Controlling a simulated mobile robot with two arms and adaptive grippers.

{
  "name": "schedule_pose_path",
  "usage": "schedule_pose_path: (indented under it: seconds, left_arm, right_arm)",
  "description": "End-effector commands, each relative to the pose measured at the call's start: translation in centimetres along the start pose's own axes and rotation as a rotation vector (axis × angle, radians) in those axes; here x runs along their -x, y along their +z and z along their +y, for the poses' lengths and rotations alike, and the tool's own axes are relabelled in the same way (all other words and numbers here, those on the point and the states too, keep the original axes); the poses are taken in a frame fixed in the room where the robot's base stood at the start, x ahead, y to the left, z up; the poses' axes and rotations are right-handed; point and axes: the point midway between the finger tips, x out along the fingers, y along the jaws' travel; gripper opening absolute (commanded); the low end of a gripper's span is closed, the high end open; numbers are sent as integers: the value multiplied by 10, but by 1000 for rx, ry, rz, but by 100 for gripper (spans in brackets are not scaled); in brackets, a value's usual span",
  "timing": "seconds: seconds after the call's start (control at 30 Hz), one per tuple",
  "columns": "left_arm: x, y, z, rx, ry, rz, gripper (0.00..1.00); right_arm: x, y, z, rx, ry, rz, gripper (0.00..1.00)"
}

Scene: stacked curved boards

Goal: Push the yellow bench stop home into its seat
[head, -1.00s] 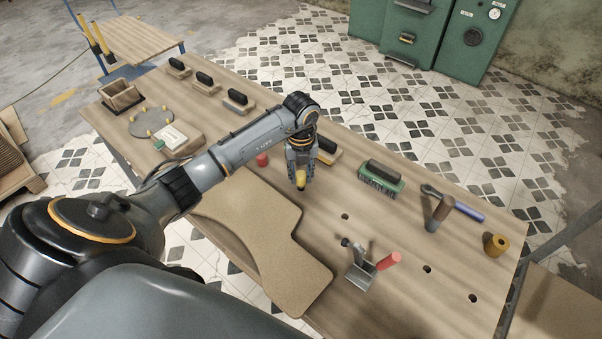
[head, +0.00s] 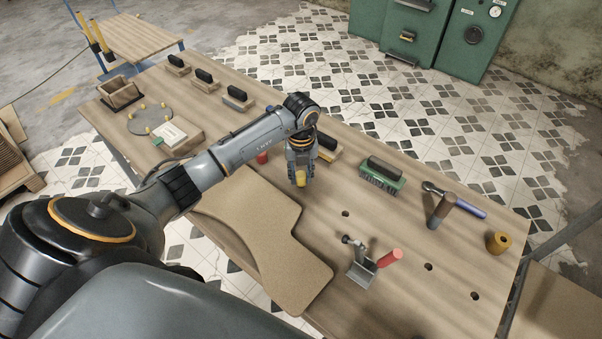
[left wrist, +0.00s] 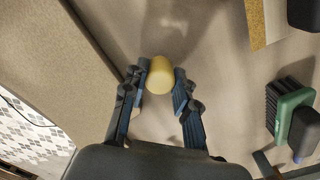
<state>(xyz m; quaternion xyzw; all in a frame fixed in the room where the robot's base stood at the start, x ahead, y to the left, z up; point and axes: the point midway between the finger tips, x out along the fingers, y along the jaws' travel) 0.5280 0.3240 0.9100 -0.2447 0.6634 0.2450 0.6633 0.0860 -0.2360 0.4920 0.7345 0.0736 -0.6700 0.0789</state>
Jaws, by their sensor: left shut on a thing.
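The yellow bench stop (head: 300,181) is a short rounded yellow peg at the tips of my left gripper (head: 300,176), over the middle of the bench. In the left wrist view the yellow bench stop (left wrist: 159,76) sits between the fingertips of my left gripper (left wrist: 160,80), which is shut on it. The gripper points down. The lower end of the stop and its seat are hidden, so I cannot tell how deep the stop sits. My right gripper is not in view.
A curved board stack (head: 255,232) lies left of the gripper. Bare round holes (head: 428,267) show in the bench top. A wooden block (head: 328,149) stands just behind.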

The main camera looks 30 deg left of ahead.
Motion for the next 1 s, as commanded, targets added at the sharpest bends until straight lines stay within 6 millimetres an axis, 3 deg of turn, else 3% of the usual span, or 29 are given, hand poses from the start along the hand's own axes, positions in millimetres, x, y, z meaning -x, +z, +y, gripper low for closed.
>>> schedule_pose_path:
  seconds: [0.6,0.63,0.73,1.0]
  left_arm:
    - [-14,0,0,0,0,-1,0]
    - [-13,0,0,0,-1,-1,33]
    - [-13,0,0,0,-1,-1,53]
    - [-13,0,0,0,0,0,55]
  right_arm:
    - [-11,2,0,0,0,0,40]
    - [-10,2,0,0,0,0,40]
    - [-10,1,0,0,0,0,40]
    - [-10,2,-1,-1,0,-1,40]
